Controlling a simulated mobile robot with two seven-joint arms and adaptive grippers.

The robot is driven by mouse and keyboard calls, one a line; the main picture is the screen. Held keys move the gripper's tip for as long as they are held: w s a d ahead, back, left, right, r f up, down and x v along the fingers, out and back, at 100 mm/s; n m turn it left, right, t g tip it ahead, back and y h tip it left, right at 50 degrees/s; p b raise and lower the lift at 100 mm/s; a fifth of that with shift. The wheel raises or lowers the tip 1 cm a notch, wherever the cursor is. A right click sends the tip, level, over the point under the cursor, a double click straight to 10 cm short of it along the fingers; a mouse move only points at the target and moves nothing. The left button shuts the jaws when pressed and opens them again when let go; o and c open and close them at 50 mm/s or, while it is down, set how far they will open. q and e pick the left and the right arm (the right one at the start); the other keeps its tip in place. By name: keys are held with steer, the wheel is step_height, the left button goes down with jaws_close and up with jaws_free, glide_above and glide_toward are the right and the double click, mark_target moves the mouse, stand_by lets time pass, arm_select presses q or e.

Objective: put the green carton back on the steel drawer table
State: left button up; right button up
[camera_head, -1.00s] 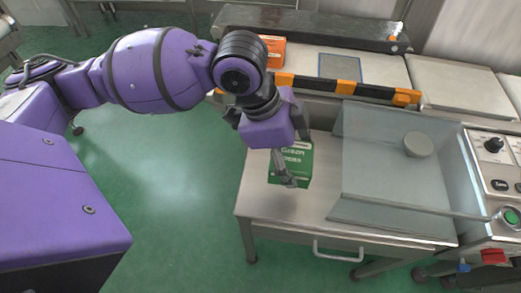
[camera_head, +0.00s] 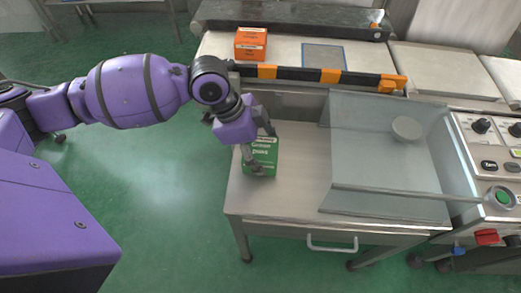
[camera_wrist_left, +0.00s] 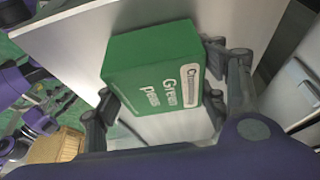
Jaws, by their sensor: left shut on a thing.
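The green carton (camera_head: 262,157) is a box with white lettering, at the left part of the steel drawer table (camera_head: 290,205). My left gripper (camera_head: 258,155) is shut on the carton, with a finger on each side of it. In the left wrist view the carton (camera_wrist_left: 155,70) sits between the two fingers, its label reading "Green peas". The carton is over the tabletop; I cannot tell whether its base touches it. My right gripper is not in view.
An orange carton (camera_head: 251,43) sits on the conveyor behind, beyond a black-and-orange striped bar (camera_head: 300,74). A control panel (camera_head: 490,160) stands at right. The table's front middle is clear.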

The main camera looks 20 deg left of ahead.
arm_select(q)
steer(key=o, duration=1.6)
steer(key=shift+f, duration=0.1)
steer(key=p+v, duration=0.1)
steer(key=v, duration=0.9)
steer(key=shift+a+r+p, duration=0.1)
steer(key=shift+r+p, duration=0.2)
steer(key=shift+r, duration=0.1)
steer(key=shift+s+a+r, duration=0.15)
steer(key=shift+a+r, duration=0.1)
steer(key=shift+r, duration=0.4)
steer(key=shift+s, duration=0.1)
